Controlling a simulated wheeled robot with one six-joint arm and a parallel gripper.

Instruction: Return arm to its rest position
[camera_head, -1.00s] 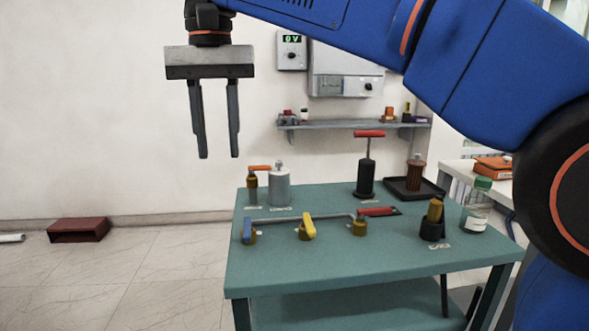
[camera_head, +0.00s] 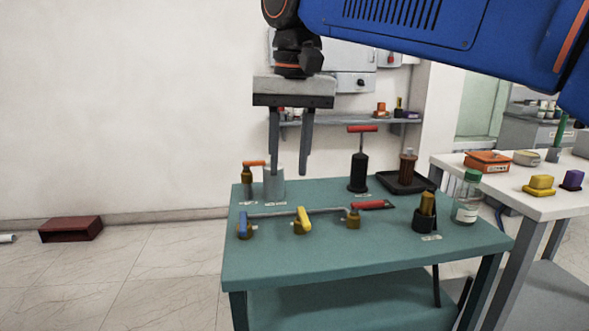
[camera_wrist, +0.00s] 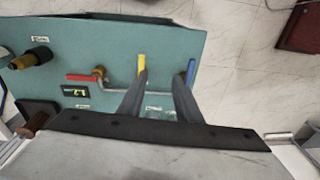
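My gripper (camera_head: 290,172) hangs pointing down above the green table (camera_head: 330,262) in the head view. Its two fingers are apart with nothing between them. In the wrist view the fingers of my gripper (camera_wrist: 157,103) reach over the pipe with the yellow valve handle (camera_wrist: 142,66) and the blue valve handle (camera_wrist: 190,72). In the head view the gripper appears in front of the grey cylinder (camera_head: 273,184). My blue arm crosses the top of the head view.
On the table stand a black pump with red handle (camera_head: 358,172), a brown bushing (camera_head: 407,167) on a black tray, a green-capped bottle (camera_head: 467,198) and a dark-based yellow part (camera_head: 425,212). A white table (camera_head: 490,196) is at right. A dark red box (camera_head: 70,229) lies on the floor.

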